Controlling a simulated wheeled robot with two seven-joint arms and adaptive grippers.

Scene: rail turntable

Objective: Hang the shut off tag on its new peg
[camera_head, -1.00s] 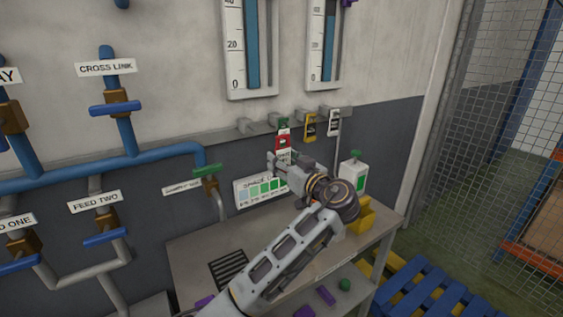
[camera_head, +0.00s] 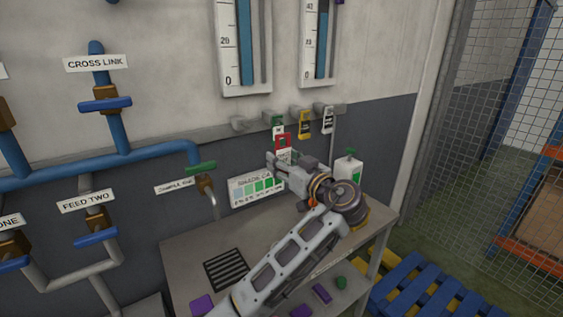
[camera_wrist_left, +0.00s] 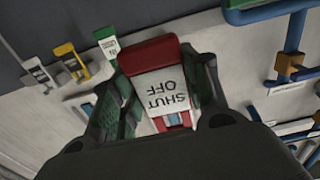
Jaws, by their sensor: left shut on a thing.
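The shut off tag (camera_wrist_left: 160,85) has a red top and a white face reading SHUT OFF. In the left wrist view it sits between the green-padded fingers of my left gripper (camera_wrist_left: 158,112), which is shut on it. In the head view its red top (camera_head: 283,140) shows just above my left gripper (camera_head: 284,161), in front of and below a green-topped tag (camera_head: 278,121). A wall rail carries pegs: a bare peg (camera_head: 241,123) at the left, then the green, yellow (camera_head: 304,123) and black-and-white (camera_head: 327,119) tags. My right gripper is out of view.
A steel bench (camera_head: 190,250) with a grille stands below the rail. Blue pipes with valves run at the left; a mesh fence (camera_head: 485,130) stands right.

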